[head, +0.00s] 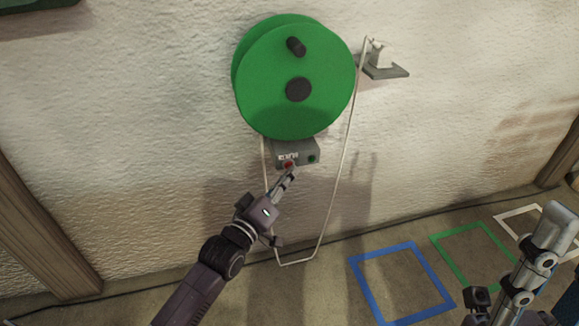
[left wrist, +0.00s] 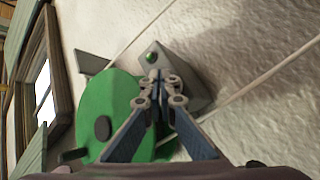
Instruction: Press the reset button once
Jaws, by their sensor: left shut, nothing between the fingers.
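A small grey box (head: 314,148) is on the wall just under a green disc (head: 300,115). Its front carries a red button (head: 289,164), a green button (head: 311,158) and a small label too blurred to read. I cannot tell which is the reset button. My left gripper (head: 291,174) is shut and empty, its fingertips just below the red button; touching or apart, I cannot tell. In the left wrist view, the shut fingers (left wrist: 160,80) cover part of the box (left wrist: 182,72); the green button (left wrist: 151,58) shows and the red one is hidden. My right gripper (head: 545,235) is partly seen at lower right.
The disc has a dark hub and knob (head: 295,46). A grey wall bracket (head: 384,70) is at right. Blue (head: 438,278) and green (head: 440,238) outlined squares lie on the floor.

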